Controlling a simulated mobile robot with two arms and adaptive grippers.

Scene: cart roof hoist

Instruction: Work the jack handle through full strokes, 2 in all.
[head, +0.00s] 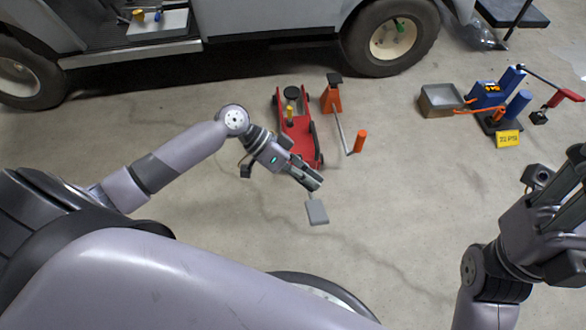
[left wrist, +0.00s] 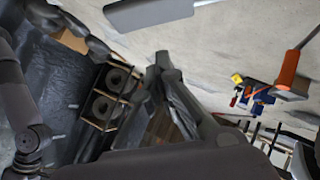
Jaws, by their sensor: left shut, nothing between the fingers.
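The red floor jack (head: 298,130) sits on the concrete in front of the cart, with a dark round saddle at its far end. A grey bar with an orange grip (head: 359,141) stands to its right; it looks like the jack handle, and the grip also shows in the left wrist view (left wrist: 288,70). My left gripper (head: 314,183) is shut and empty by the jack's near end, apart from the orange grip. A grey flat plate on a thin rod (head: 317,212) shows just beyond its fingertips. My right gripper (head: 560,210) is at the right edge, partly cut off.
An orange stand (head: 332,95) is close beside the jack. The cart's wheel (head: 392,38) is behind. At the right are a grey bin (head: 440,101), blue cylinders (head: 517,105), a yellow sign (head: 508,138) and a red-ended lever (head: 565,97).

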